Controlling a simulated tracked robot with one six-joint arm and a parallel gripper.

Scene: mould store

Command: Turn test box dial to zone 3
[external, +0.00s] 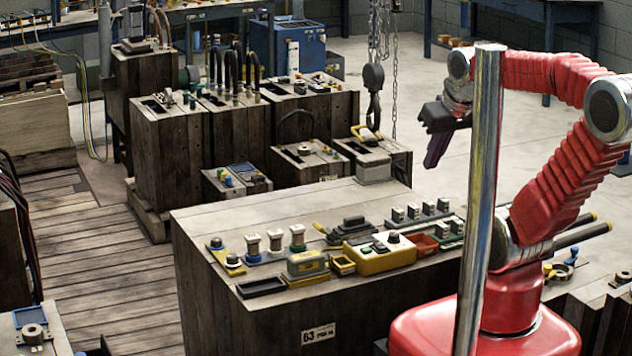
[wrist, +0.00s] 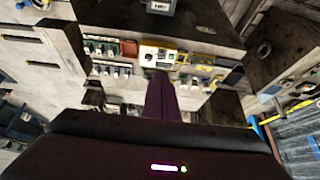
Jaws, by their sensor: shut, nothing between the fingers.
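The test box (external: 378,259) is a yellow box with a pale top, near the right end of the big dark wooden block. A round black dial (external: 393,238) stands on its top; its zone marks are too small to read. In the wrist view the test box (wrist: 150,56) shows just beyond my fingertips, and which way its dial points cannot be told. My gripper (external: 431,164) is shut and empty, with its purple fingers angled down. It hangs in the air above and to the right of the test box, apart from it. The fingers also show in the wrist view (wrist: 160,76).
Several switches and small terminal blocks (external: 435,210) surround the test box, with an orange-red tray (external: 421,245) to its right. A metal pole (external: 487,170) stands in front of my arm. A chain hook (external: 374,90) hangs behind. The block's back left top is bare.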

